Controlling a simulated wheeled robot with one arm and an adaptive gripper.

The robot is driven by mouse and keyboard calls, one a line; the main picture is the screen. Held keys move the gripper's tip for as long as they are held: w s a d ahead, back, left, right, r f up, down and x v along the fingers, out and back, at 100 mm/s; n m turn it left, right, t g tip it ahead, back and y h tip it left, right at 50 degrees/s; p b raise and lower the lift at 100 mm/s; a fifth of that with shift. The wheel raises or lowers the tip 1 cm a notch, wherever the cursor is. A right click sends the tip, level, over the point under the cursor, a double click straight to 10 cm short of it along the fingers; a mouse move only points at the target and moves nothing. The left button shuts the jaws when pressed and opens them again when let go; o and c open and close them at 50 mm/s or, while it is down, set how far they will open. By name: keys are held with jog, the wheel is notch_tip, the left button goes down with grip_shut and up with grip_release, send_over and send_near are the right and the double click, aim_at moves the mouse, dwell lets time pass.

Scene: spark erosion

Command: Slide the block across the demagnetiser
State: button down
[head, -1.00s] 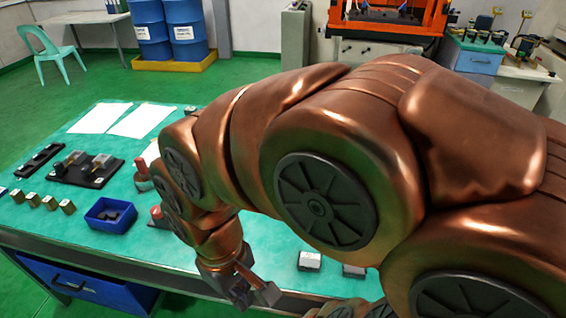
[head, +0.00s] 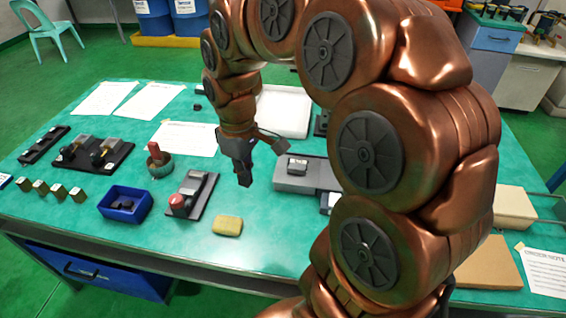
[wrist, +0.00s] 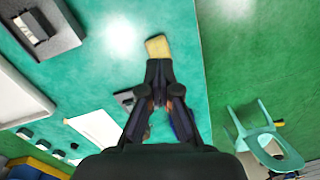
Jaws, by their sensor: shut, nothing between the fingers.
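A small dark block with a pale top (head: 297,166) sits on a low, flat grey unit (head: 293,184), apparently the demagnetiser, right of my gripper. My arm hides the unit's right end. In the wrist view the block (wrist: 33,27) and grey unit (wrist: 62,40) show at upper left. My gripper (head: 244,181) points down over the table, left of the unit and apart from it. It is shut and empty. In the wrist view its fingertips (wrist: 158,66) meet, in line with a yellow sponge-like pad (wrist: 158,46).
The yellow pad (head: 228,226) lies near the table's front. Left of it are a grey device with a red knob (head: 192,194) and a blue bin (head: 125,205). A white tray (head: 283,112) lies behind the gripper. Cartons (head: 485,263) lie at right. Bare tabletop surrounds the pad.

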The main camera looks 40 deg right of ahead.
jog(key=w+d+f+n, duration=0.2)
jog(key=w+d+f, duration=0.1)
jog(key=w+d, duration=0.6)
jog(key=n+b, duration=0.1)
send_over(284, 168)
jog(key=w+a, duration=0.3)
notch_tip(284, 168, down, 4)
jog(key=shift+t, duration=0.4)
notch_tip(284, 168, down, 10)
jog(key=p, duration=0.3)
jog(key=shift+s+r, duration=0.1)
jog(key=shift+s+d+p, duration=0.75)
jog(key=shift+s+d, duration=0.3)
jog(key=shift+s, duration=0.05)
jog(key=shift+s+d+f, duration=0.2)
jog(key=shift+s+d, duration=0.15)
